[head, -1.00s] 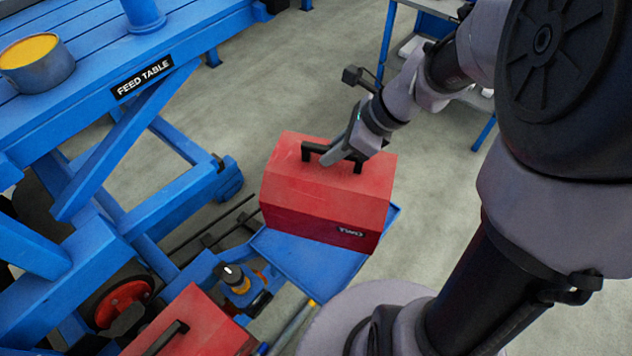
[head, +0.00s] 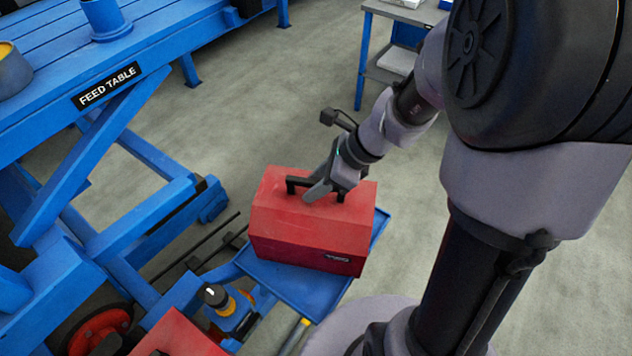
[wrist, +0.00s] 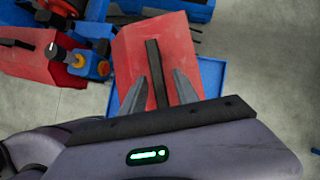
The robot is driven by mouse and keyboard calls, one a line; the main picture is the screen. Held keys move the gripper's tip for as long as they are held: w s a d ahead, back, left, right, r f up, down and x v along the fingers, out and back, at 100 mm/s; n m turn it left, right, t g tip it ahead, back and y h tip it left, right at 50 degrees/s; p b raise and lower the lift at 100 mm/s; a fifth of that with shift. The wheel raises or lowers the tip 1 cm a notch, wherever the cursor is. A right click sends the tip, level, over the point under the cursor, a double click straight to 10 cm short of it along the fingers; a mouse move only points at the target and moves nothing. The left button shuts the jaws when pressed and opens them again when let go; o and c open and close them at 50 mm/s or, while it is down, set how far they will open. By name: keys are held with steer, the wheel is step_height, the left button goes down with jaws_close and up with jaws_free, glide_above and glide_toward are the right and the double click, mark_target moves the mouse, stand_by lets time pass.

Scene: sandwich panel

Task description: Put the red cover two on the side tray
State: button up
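The red cover two (head: 312,222) is a red box with a black top handle and a dark "TWO" label on its front. It sits on the blue side tray (head: 300,292), whose edges show around it. In the head view my gripper (head: 320,189) is at the handle from above. In the wrist view (wrist: 159,77) its two fingers stand apart, one on each side of the black handle, with gaps visible between fingers and handle. The red cover also shows there (wrist: 180,45), with the tray (wrist: 212,75) beside and under it.
Another red box (head: 180,335) lies at the lower left, next to a yellow-and-black knob unit (head: 228,305). The blue feed table (head: 60,65) stands at left. A shelf cart (head: 385,70) is at the back. Grey floor (head: 270,90) is clear behind the cover.

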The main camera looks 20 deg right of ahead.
steer(key=shift+r, duration=0.25)
steer(key=p+v, duration=0.5)
steer(key=v, duration=0.6)
steer(key=shift+d+r, duration=0.1)
steer(key=shift+r, duration=0.05)
steer(key=s+a+r+n+t+h, duration=0.1)
steer(key=s+a+r+n+h, duration=0.1)
steer(key=s+a+r+n, duration=0.6)
steer(key=s+a+r+n+t+h, duration=0.15)
steer(key=s+n, duration=0.25)
steer(key=n, duration=0.8)
step_height(320, 180, down, 6)
steer(key=b, duration=0.5)
steer(key=shift+w+a, duration=0.35)
steer(key=shift+a, duration=0.1)
